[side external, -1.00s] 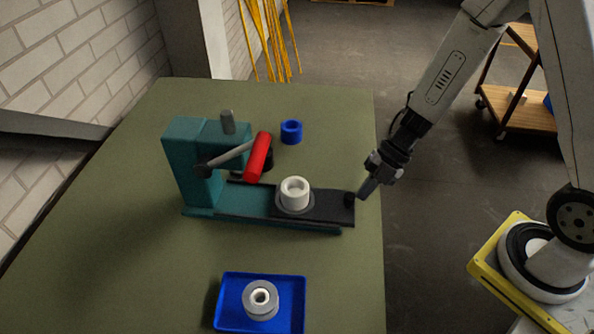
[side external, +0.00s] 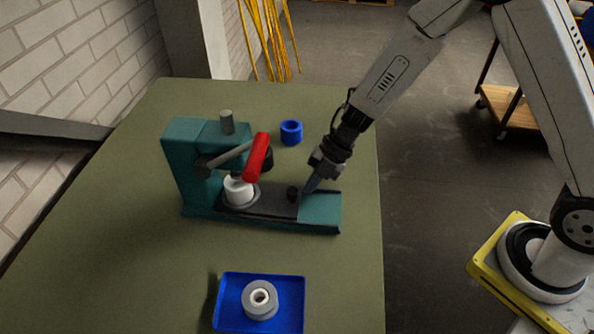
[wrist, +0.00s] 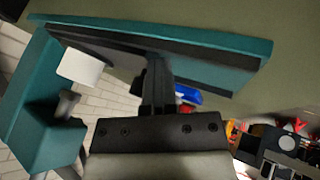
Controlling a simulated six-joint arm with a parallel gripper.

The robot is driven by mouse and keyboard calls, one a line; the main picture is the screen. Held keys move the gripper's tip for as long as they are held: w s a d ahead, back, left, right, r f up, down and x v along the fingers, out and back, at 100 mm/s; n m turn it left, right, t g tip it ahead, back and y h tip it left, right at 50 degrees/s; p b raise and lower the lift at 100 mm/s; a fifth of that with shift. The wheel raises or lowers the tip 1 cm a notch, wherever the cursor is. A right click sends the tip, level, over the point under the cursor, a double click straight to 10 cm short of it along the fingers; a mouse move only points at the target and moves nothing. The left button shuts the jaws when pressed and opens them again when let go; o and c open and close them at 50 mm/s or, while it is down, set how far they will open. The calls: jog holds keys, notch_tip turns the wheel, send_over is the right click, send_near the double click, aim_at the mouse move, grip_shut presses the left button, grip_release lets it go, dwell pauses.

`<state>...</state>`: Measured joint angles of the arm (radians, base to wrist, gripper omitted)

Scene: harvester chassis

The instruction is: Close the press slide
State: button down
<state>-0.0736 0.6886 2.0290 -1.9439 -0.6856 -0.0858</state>
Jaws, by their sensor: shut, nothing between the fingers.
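The teal press (side external: 184,160) stands on the green table, with a red-handled lever (side external: 257,157) at its top. Its dark slide (side external: 270,205) lies in the teal base and carries a white cup-like part (side external: 239,190), which sits under the press head. A black knob (side external: 292,194) stands at the slide's right end. My gripper (side external: 307,190) is shut and empty, its tips at the right side of the knob; whether they touch cannot be told. In the wrist view, the white part (wrist: 80,67) and my gripper (wrist: 157,85) show beside the teal base (wrist: 200,33).
A blue ring (side external: 291,132) stands on the table behind the press. A blue tray (side external: 230,312) with a grey-and-white ring part (side external: 260,299) lies in front. The green table (side external: 130,270) is clear at the front left.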

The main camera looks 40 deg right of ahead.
jog(key=shift+a, duration=0.15)
jog(key=s+d, duration=0.2)
jog(key=d, duration=0.1)
jog(key=shift+s+d+r, duration=0.25)
jog(key=shift+s+r, duration=0.05)
jog(key=shift+s, duration=0.1)
jog(key=v, duration=0.9)
jog(key=shift+r, duration=0.15)
jog(key=w+d+r+m+t+h, duration=0.4)
jog(key=m+t, duration=0.3)
jog(key=m, duration=0.5)
jog(key=s+f+m+g+h, duration=0.3)
jog(key=s+m+g, duration=0.2)
jog(key=s+m, duration=0.7)
jog(key=shift+s+d+m, duration=0.25)
jog(key=shift+d+m, duration=0.1)
jog(key=shift+m, duration=0.45)
